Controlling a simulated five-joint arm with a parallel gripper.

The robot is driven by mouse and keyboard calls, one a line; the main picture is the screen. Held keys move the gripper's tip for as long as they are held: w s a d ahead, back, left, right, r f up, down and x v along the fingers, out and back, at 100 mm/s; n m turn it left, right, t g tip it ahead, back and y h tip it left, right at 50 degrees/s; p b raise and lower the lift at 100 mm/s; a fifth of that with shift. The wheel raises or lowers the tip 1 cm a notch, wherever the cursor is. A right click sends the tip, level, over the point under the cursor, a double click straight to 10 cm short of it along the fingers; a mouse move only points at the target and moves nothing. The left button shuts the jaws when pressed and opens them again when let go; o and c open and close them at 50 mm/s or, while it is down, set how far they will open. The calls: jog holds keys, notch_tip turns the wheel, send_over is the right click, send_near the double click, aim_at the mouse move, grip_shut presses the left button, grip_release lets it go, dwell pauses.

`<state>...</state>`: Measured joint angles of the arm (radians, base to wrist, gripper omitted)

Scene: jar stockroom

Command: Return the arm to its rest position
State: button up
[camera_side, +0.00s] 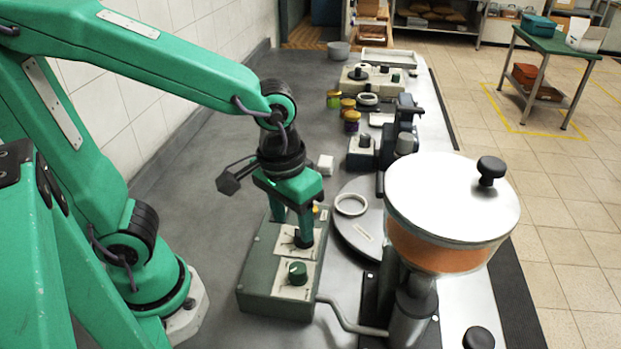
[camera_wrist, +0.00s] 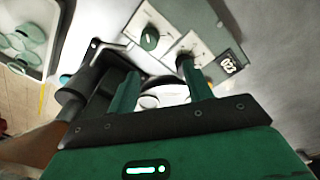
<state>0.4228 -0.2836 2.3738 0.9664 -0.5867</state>
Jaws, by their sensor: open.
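My gripper (camera_side: 291,231) points down over a green control box (camera_side: 262,262) on the bench, with its two green fingers apart and nothing seen between them. One finger hangs in front of the box's far white dial plate; I cannot tell whether it touches. A green knob (camera_side: 298,272) stands on the nearer plate. In the wrist view my gripper (camera_wrist: 160,67) is open, and the green knob (camera_wrist: 150,38) shows beyond the fingertips. A dark knob beside the right finger is partly hidden.
A hopper (camera_side: 450,249) with a white lid and orange contents stands to the right. Several jars (camera_side: 348,106) stand farther back. The bench by the tiled wall is clear.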

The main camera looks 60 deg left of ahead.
jog(key=s+a+r+m+t, duration=0.1)
jog(key=a+r+t, duration=0.3)
jog(key=a, duration=0.6)
jog(key=shift+s+a+r+m+t, duration=0.15)
jog(key=shift+a+r+m+t, duration=0.2)
jog(key=shift+r, duration=1.05)
